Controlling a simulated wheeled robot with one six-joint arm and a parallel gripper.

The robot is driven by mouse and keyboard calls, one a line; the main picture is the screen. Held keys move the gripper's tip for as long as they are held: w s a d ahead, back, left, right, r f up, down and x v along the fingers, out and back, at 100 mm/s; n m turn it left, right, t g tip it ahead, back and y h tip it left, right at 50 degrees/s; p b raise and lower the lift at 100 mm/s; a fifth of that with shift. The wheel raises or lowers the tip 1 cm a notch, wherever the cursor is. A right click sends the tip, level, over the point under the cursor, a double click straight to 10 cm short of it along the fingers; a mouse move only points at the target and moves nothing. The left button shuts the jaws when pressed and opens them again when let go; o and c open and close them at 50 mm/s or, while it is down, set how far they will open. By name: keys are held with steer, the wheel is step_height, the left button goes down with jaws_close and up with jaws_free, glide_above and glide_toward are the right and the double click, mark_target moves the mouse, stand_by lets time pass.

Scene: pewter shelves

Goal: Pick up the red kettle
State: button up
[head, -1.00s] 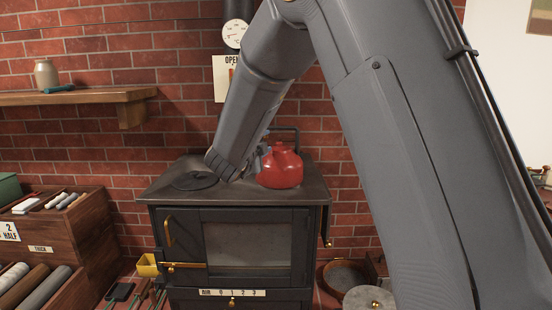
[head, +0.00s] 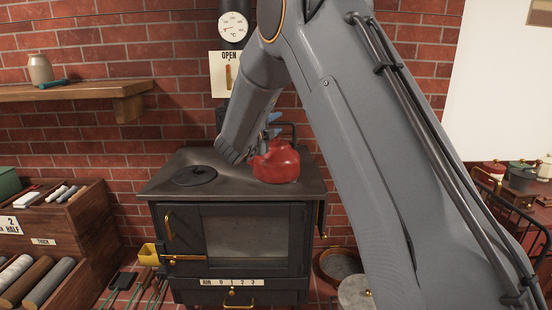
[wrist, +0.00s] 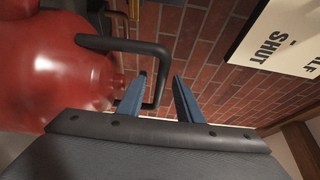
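The red kettle (head: 277,164) stands upright on the right part of the black stove's top (head: 225,190). Its dark handle rises above it and shows in the wrist view (wrist: 125,45), with the kettle's red body (wrist: 60,75) at the left. My gripper (head: 271,125) is at the kettle's upper left, beside the handle. In the wrist view its two blue fingers (wrist: 161,88) are apart, and an upright bar of the handle appears in the gap between them. I cannot tell whether either finger touches it. My arm hides part of the stove's surroundings.
A round plate (head: 195,175) lies on the stove's left part. A brick wall stands close behind, with a sign (head: 226,74) and a gauge (head: 233,27). A wooden shelf (head: 70,96) is at the left, above wooden racks (head: 65,225). A wire rack stands at the right.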

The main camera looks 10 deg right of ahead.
steer(key=shift+c, duration=0.4)
jaws_close()
stand_by(1.0)
steer(key=shift+r, duration=0.15)
